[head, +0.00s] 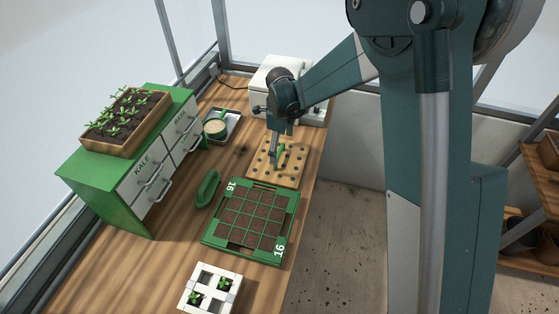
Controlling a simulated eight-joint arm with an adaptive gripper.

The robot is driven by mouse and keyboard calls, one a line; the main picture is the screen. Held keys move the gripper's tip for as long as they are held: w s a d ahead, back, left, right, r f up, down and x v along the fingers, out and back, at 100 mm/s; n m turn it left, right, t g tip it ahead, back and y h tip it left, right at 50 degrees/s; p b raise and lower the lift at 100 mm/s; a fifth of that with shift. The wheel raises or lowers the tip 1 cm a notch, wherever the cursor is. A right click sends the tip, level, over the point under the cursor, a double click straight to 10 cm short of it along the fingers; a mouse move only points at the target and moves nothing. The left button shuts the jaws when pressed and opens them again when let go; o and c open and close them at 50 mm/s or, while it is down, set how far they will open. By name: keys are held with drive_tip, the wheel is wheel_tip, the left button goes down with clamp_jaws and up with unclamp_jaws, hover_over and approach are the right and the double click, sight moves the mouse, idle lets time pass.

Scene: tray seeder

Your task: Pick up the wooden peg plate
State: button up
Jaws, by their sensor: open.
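The wooden peg plate (288,179) lies flat on the bench. It is a light wooden board with rows of dark holes. A green upright piece (282,157), perhaps a handle, shows near its middle. My gripper (275,158) points down over the middle of the plate, close to the green piece. It is open. My gripper hides part of the plate's far side, and I cannot tell whether its fingers touch the green piece.
A green seed tray (211,247) with soil cells lies just in front of the plate. A white machine (275,76) stands behind it. A small tray (232,133) with a pot, a green scoop (207,188) and a green cabinet (92,178) are left. The bench edge is close on the right.

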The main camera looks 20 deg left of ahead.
sight(279, 152)
drive_tip(key=shift+f, duration=2.1)
drive_tip(key=c, duration=1.3)
